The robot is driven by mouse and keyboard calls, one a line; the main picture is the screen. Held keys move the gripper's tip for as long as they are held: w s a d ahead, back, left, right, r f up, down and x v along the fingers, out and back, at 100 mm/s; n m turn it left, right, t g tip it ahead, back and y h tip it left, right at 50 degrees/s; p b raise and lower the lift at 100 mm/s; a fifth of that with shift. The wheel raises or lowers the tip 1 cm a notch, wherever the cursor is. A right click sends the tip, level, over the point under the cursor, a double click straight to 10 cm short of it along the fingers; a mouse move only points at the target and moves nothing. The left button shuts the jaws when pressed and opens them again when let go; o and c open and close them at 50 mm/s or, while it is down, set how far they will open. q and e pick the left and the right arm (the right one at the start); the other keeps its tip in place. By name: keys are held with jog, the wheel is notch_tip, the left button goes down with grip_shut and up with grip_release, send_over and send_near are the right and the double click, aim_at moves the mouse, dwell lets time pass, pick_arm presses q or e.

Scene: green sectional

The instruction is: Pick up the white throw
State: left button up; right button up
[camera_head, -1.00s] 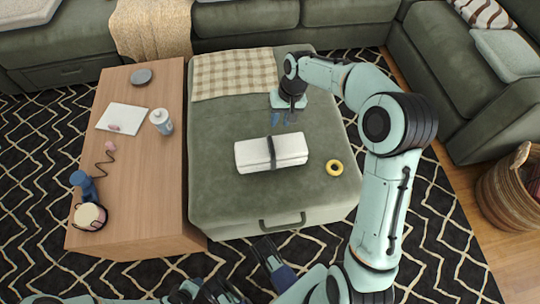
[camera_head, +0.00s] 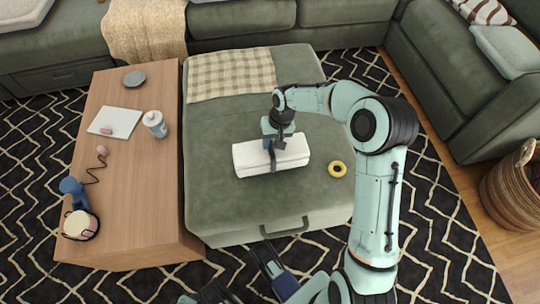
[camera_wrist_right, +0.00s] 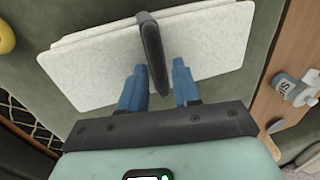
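The white throw (camera_head: 246,158) is a folded, flat bundle with a dark strap (camera_head: 271,160) around its middle. It lies on the green ottoman (camera_head: 225,213). My right gripper (camera_head: 274,146) is over the far edge of the throw, at the strap. In the right wrist view its two blue fingers (camera_wrist_right: 159,70) are apart, one on each side of the strap's line, with the throw (camera_wrist_right: 95,65) just beyond them. Whether they touch it is unclear. Parts of my left arm's end show at the bottom edge of the head view, cut off; its finger state is unclear.
A yellow ring (camera_head: 337,169) lies right of the throw on the ottoman. A checked cloth (camera_head: 230,74) covers its far left corner. The wooden table (camera_head: 130,220) on the left holds a bottle (camera_head: 155,124) and other items. A basket (camera_head: 512,192) stands far right.

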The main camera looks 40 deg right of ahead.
jog(key=shift+r, duration=0.1)
grip_shut()
dwell(1.2)
